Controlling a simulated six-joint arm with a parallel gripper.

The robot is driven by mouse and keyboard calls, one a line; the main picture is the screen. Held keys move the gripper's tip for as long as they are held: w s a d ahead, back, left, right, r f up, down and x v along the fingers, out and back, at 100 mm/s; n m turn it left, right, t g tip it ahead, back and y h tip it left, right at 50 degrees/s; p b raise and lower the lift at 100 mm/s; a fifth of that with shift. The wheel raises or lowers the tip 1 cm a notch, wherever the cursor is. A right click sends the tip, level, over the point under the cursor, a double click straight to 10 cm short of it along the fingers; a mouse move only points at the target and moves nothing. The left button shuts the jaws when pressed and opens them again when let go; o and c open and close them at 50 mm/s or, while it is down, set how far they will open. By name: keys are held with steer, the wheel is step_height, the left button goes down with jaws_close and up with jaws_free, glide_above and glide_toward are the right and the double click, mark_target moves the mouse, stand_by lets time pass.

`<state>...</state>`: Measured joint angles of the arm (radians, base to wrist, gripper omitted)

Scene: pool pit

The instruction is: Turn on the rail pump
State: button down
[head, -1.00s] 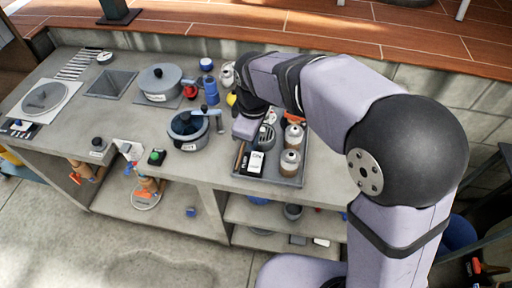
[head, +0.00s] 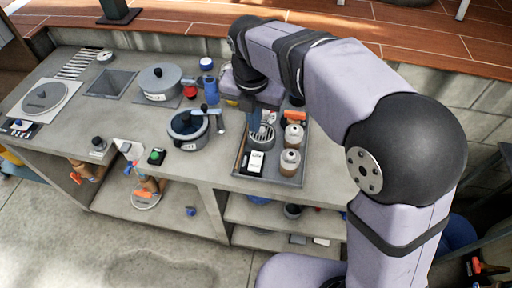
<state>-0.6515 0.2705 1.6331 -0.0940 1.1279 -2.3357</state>
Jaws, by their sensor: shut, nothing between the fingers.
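My gripper (head: 255,123) points down over the grey tray (head: 298,184) at the right end of the counter. Its fingers are shut with nothing between them, above or just behind a round slatted grey piece (head: 261,137) in the tray; I cannot tell if they touch it. A white card with small dark lettering (head: 256,162) stands at the tray's front. I cannot tell which thing is the rail pump.
Two jars (head: 290,161) stand at the tray's right. A dark blue pot (head: 188,130) with a handle is left of my gripper. A lidded grey pot (head: 159,82) and a blue bottle (head: 210,90) stand behind. The counter's middle left is fairly clear.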

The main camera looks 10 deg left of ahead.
mark_target(256, 154)
steer(key=shift+n, duration=0.7)
steer(key=shift+f, duration=0.1)
steer(key=f+p, duration=0.1)
steer(key=f, duration=0.3)
steer(key=w+f+p, duration=0.1)
steer(key=f, duration=0.4)
steer(key=w+f+p, duration=0.1)
steer(key=f, duration=0.3)
steer(key=shift+f+p, duration=0.35)
steer(key=shift+p, duration=0.05)
steer(key=shift+f, duration=0.1)
steer(key=shift+w+f, duration=0.1)
steer(key=shift+f, duration=0.15)
steer(key=shift+s+r, duration=0.1)
steer(key=shift+s, duration=0.1)
